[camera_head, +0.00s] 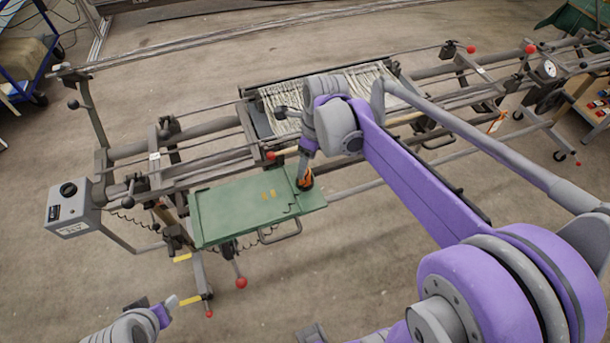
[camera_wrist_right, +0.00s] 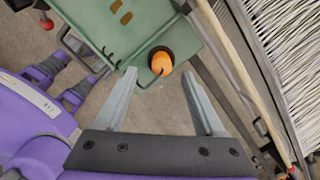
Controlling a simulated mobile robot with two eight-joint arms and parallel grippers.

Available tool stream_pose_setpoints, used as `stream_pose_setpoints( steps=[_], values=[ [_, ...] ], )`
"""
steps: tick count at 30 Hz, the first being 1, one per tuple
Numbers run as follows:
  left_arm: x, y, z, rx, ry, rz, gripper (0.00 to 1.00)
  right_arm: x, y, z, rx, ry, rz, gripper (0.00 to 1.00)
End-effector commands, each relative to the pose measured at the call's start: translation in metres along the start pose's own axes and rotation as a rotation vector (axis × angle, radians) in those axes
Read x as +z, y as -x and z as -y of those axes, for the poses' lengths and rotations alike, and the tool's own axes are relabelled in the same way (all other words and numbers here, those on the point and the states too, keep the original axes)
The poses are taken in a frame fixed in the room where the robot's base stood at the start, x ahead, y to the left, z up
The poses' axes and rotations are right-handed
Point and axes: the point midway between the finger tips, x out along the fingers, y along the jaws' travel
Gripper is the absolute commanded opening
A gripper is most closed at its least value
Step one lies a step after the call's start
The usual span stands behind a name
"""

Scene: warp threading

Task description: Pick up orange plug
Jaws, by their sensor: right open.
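The orange plug (camera_head: 306,180) stands near the right end of the green tray (camera_head: 225,218). In the right wrist view the plug (camera_wrist_right: 161,62) shows a rounded orange top and a dark lower part. My right gripper (camera_wrist_right: 159,76) is open and empty, and the plug appears beyond its tips, between their lines. In the head view the right wrist is just above the plug, and its fingers are hard to make out. My left gripper (camera_head: 172,303) is at the bottom left, away from the tray; its jaws are too small to judge.
The tray is fixed to a metal warp frame (camera_head: 215,128) with rods and red knobs. White threads (camera_head: 360,78) lie behind the right wrist. A grey control box (camera_head: 70,205) is at the left. A rod and a wooden bar run close beside the right finger.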

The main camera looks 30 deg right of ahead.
Motion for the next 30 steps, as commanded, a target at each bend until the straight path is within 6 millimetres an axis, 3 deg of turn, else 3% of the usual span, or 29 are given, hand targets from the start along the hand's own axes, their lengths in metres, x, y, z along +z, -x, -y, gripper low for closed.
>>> stream_pose_setpoints(
  steps=[10,19,30],
  values=[
    [0.001,-0.001,0.000,0.000,0.000,0.000,0.50,0.001,-0.046,0.002,0.000,0.001,0.000,0.71],
    [0.001,-0.001,0.000,0.000,0.000,0.001,0.50,0.001,-0.051,0.002,0.000,0.001,0.000,0.71],
    [0.001,-0.001,0.000,0.000,0.000,0.001,0.50,0.001,-0.051,0.002,0.000,0.001,0.000,0.05]
  ],
)
